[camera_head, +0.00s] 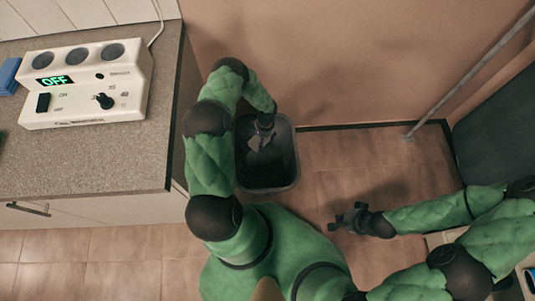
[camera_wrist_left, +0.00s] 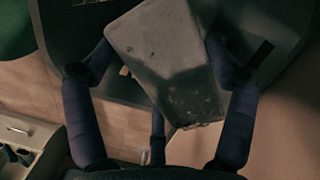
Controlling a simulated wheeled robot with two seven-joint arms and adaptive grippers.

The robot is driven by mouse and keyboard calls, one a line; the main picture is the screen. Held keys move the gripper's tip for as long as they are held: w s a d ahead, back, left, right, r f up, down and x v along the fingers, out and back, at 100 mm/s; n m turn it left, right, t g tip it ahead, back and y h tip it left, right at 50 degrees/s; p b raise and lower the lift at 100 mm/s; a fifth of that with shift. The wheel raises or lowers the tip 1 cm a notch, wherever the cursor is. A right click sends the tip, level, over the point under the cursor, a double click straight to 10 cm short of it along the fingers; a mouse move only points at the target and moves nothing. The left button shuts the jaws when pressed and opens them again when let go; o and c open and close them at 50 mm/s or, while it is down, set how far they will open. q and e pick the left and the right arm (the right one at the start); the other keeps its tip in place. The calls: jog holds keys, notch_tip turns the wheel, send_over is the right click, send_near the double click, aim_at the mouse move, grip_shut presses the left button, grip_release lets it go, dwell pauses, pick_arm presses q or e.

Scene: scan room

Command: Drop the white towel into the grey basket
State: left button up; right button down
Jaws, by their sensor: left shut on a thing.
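The grey basket (camera_head: 288,178), dark and open-topped, stands on the floor beside the counter in the head view. My left arm reaches over it, and my left gripper (camera_head: 262,138) points down within its opening. In the left wrist view, my left gripper (camera_wrist_left: 160,70) is shut on a flat, pale grey, roughly rectangular thing with dark specks (camera_wrist_left: 165,60). It looks like the white towel in shadow, and it shows small in the head view (camera_head: 254,144). Dark basket walls (camera_wrist_left: 75,35) surround it. My right gripper (camera_head: 350,218) is open and empty above the floor, right of the basket.
A counter (camera_head: 90,165) at the left carries a white device (camera_head: 85,85) with a green OFF display. A blue thing (camera_head: 9,75) lies at its far left. A metal pole (camera_head: 455,90) leans near the wall. Tiled floor (camera_head: 345,165) is clear right of the basket.

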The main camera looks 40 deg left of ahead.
pick_arm(q)
jog(key=shift+f+b, duration=1.2)
jog(key=shift+f, duration=1)
jog(key=o, duration=0.9)
jog(key=shift+c, duration=0.2)
jog(key=shift+r, duration=0.1)
jog(key=r, duration=0.4)
jog(key=w+r, duration=0.1)
jog(key=r, duration=0.6)
jog(key=shift+w+d+r, duration=0.15)
jog(key=shift+w+r, duration=0.25)
